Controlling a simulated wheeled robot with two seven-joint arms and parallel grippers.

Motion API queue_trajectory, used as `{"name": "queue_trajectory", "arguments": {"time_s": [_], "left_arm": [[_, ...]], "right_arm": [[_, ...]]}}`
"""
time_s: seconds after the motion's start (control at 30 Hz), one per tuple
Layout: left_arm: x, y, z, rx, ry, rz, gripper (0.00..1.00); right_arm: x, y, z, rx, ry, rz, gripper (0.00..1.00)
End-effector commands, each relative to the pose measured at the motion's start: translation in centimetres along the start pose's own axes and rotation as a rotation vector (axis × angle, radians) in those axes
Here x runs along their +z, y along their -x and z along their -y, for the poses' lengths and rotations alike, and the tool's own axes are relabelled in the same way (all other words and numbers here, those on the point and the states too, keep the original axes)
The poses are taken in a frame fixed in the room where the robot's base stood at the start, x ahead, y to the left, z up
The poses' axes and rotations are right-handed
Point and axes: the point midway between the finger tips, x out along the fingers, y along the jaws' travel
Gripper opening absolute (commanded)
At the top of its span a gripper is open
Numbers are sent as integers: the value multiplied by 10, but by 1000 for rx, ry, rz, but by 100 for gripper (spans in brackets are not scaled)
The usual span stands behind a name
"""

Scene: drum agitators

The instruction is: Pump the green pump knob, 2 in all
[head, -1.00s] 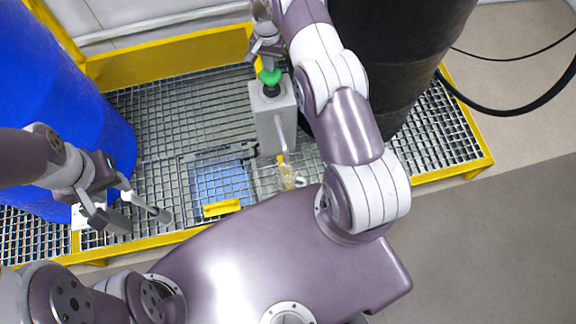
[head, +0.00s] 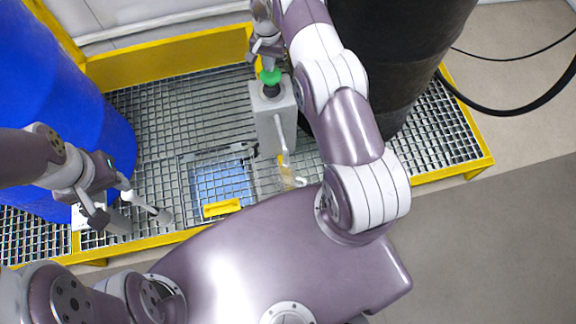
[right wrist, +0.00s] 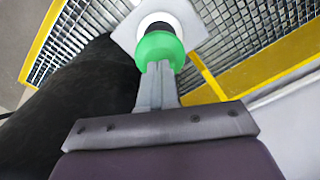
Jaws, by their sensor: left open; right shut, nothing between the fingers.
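The green pump knob (head: 270,76) sits on a black stem on top of the grey pump box (head: 259,105). My right gripper (head: 267,66) is shut and empty, directly over the knob. In the right wrist view, the shut fingertips (right wrist: 160,68) overlap the edge of the green knob (right wrist: 158,47); I cannot tell whether they press on it. My left gripper (head: 146,222) is open and empty, low at the left above the grating, away from the pump.
A blue drum (head: 60,100) stands at the left and a black drum (head: 405,50) at the right of the pump. Yellow rails (head: 165,62) edge the grating. A clear container (head: 291,180) is below the pump's spout. A black hose (head: 510,112) runs at the right.

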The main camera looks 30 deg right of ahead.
Motion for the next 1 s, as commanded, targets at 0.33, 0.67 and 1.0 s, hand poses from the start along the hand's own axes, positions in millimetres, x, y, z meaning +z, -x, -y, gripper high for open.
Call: {"name": "queue_trajectory", "arguments": {"time_s": [0.33,0.67,1.0], "left_arm": [[0,-2,0,0,0,0,43],[2,-14,0,0,0,0,43],[3,-26,0,0,0,0,43]], "right_arm": [[0,-2,0,0,0,0,0],[0,-17,0,0,0,0,0],[0,-33,0,0,0,1,0]]}}
